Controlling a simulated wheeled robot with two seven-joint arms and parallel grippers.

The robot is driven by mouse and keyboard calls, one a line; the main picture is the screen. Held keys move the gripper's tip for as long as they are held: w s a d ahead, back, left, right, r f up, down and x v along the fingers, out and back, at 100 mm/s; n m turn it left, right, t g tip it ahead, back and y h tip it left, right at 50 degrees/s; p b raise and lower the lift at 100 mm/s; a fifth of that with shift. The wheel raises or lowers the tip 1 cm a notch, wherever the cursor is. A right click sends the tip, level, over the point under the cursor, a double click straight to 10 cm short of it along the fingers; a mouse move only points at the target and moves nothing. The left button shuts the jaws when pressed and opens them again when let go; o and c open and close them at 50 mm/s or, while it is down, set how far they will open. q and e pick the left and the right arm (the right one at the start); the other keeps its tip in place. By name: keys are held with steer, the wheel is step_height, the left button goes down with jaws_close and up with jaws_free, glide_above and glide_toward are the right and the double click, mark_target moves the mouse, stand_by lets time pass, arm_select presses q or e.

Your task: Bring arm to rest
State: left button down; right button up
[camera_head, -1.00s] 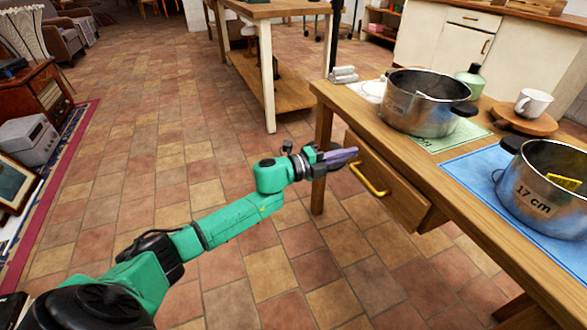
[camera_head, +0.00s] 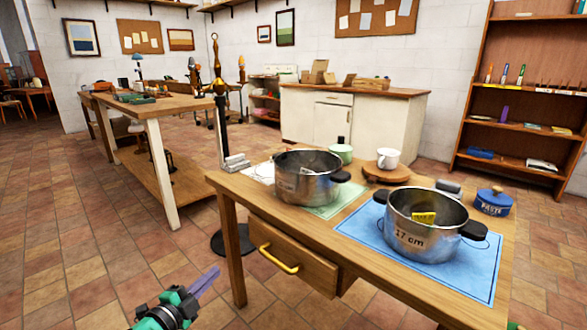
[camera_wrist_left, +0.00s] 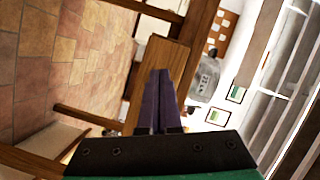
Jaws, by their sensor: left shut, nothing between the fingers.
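My left gripper (camera_head: 203,283) is at the bottom of the head view, low over the tiled floor and in front of the wooden table (camera_head: 385,290). Its purple fingers are together with nothing between them. They also show shut in the left wrist view (camera_wrist_left: 160,95), pointing away from the camera. The gripper is apart from the table's drawer (camera_head: 293,262), which sits to its right and has a yellow handle (camera_head: 279,259). Most of my left arm is below the head view. My right gripper is not in view.
On the table stand a steel pot (camera_head: 305,187) on a green mat, a "17 cm" pot (camera_head: 418,245) on a blue mat (camera_head: 478,275), a white mug (camera_head: 388,158) and a blue paste jar (camera_head: 493,202). The floor (camera_head: 80,240) left of the table is open.

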arm_select(q)
steer(key=s+a+f+n+g+y, duration=0.1)
steer(key=s+f+n+g+y, duration=0.5)
steer(key=s+f+n, duration=0.65)
steer(key=s+d+f+n+g+h+p, duration=0.1)
steer(key=s+d+f+g+p, duration=0.1)
steer(key=s+f+g+p, duration=0.45)
steer(key=s+d+f+n+g+p, duration=0.2)
steer(key=s+f, duration=0.1)
steer(key=s, duration=0.6)
steer(key=s+a+p, duration=0.3)
steer(key=s+p, duration=0.4)
steer(key=p, duration=0.3)
steer(key=s+a+p, duration=0.2)
steer(key=s+p, duration=0.6)
steer(key=p, duration=0.1)
steer(key=shift+s+a+f+p, duration=0.3)
steer(key=shift+a+f+p, duration=0.1)
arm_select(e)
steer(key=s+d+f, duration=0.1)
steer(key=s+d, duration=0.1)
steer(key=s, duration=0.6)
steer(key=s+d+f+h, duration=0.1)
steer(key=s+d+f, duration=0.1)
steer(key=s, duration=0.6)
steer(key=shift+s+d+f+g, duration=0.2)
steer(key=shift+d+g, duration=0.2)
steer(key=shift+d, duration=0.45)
arm_select(q)
steer(key=shift+m, duration=0.25)
